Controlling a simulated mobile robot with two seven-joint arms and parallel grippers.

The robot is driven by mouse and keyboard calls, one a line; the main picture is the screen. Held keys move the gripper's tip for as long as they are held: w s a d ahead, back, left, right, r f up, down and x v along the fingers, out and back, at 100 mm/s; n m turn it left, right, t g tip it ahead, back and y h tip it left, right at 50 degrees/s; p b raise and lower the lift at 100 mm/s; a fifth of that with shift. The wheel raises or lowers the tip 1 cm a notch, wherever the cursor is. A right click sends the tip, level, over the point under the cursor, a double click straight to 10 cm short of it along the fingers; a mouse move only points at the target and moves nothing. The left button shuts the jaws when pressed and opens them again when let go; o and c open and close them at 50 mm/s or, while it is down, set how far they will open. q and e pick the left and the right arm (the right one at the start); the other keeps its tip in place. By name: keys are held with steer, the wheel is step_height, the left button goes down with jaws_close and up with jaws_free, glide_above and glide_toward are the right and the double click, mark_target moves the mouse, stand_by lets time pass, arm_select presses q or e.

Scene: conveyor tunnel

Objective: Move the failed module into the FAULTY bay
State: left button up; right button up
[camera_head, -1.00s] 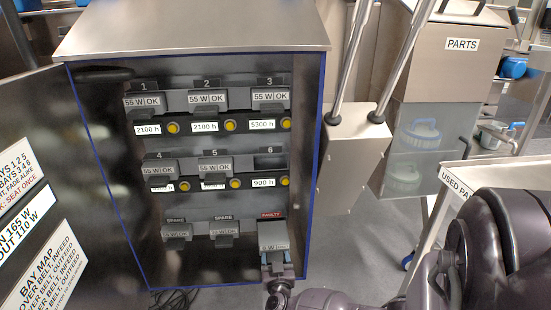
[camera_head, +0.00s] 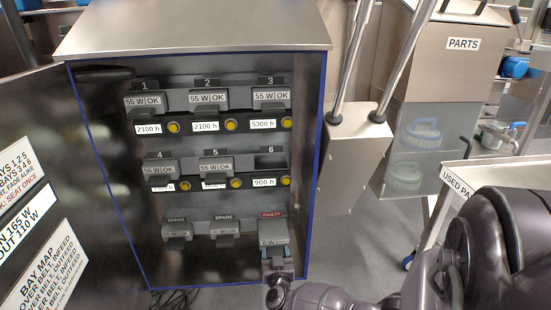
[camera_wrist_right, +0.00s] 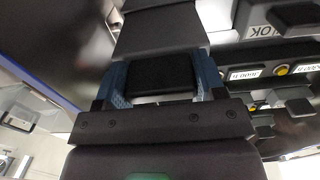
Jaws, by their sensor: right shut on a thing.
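The failed module (camera_head: 273,233) is a grey block whose label is small; a "W" reads on it. It sits at the FAULTY bay, under the red FAULTY label (camera_head: 271,214), at the lower right of the cabinet. My right gripper (camera_head: 277,258) is shut on the module's front handle from below. In the right wrist view, the blue-padded fingers (camera_wrist_right: 163,85) close on a dark handle, with the grey module body (camera_wrist_right: 157,30) beyond. How deep the module sits in the bay is hard to tell. My left gripper is not in view.
The open cabinet (camera_head: 315,150) holds modules in bays 1 to 5 and two SPARE slots; bay 6 (camera_head: 270,162) is empty. Its open door (camera_head: 60,190) stands at left. A grey box (camera_head: 355,150) with two pipes stands right, and a USED PARTS surface (camera_head: 478,175) lies beyond.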

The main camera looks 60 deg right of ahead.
mark_target(274, 241)
steer(key=shift+f+b+x, duration=0.2)
steer(key=shift+b+x, duration=0.7)
steer(key=shift+x, duration=2.3)
steer(key=o, duration=1.5)
steer(key=shift+s, duration=0.1)
steer(key=shift+c, duration=0.2)
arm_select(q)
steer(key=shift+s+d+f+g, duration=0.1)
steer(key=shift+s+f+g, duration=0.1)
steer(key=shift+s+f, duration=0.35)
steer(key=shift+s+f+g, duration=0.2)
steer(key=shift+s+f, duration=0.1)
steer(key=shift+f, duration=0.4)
arm_select(e)
steer(key=shift+f, duration=0.15)
steer(key=shift+s+a+p, duration=0.2)
steer(key=shift+a+p, duration=0.1)
steer(key=shift+a, duration=0.05)
arm_select(q)
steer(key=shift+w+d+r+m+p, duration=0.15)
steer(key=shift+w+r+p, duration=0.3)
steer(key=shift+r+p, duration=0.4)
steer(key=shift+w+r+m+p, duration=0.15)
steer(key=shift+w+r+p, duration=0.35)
steer(key=shift+p, duration=0.55)
arm_select(e)
steer(key=v, duration=1)
steer(key=shift+r, duration=0.4)
